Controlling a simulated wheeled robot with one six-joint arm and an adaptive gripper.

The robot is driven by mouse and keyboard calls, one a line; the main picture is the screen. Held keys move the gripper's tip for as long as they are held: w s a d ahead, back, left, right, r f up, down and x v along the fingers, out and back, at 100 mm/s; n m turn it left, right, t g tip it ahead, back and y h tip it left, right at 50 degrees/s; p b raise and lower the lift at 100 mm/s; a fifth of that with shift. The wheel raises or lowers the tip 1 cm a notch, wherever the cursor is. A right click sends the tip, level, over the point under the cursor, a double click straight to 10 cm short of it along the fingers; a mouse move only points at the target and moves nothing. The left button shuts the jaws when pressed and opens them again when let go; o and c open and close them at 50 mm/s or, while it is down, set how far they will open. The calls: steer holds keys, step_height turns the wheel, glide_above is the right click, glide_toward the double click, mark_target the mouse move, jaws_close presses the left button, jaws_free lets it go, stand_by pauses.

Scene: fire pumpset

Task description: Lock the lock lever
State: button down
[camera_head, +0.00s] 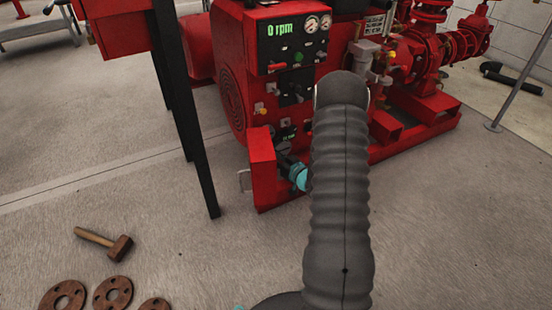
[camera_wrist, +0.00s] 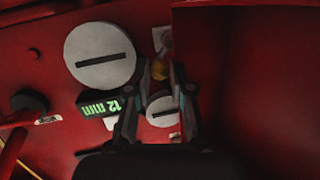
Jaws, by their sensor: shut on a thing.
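In the wrist view my gripper (camera_wrist: 161,70) is closed around a small brass-yellow piece (camera_wrist: 160,69) on the red panel, which seems to be the lock lever. A pale grey part shows just beyond it. The fingers hide much of the piece, so I cannot tell its full shape or angle. In the head view my gripper (camera_head: 284,160) reaches the lower front of the red pump unit (camera_head: 262,155), and my grey arm hides part of that area. The held piece cannot be made out there.
Around the grip are a large slotted disc (camera_wrist: 100,55), a smaller slotted disc (camera_wrist: 161,112), a green-lit display (camera_wrist: 98,106) and a black knob (camera_wrist: 30,101). A raised red wall (camera_wrist: 245,80) stands right.

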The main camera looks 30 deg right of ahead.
steer(key=shift+a+r+n+h, duration=0.15)
steer(key=shift+a+n+h, duration=0.2)
steer(key=shift+n, duration=0.7)
steer(key=shift+a+r+n+h, duration=0.1)
steer(key=shift+a+n+h, duration=0.25)
steer(key=shift+n, duration=0.65)
steer(key=shift+a+r+n+h, duration=0.15)
steer(key=shift+a+n+h, duration=0.2)
steer(key=shift+n, duration=0.7)
steer(key=c, duration=1)
jaws_free()
steer(key=v, duration=1.2)
steer(key=shift+a+r, duration=0.15)
steer(key=shift+r, duration=0.15)
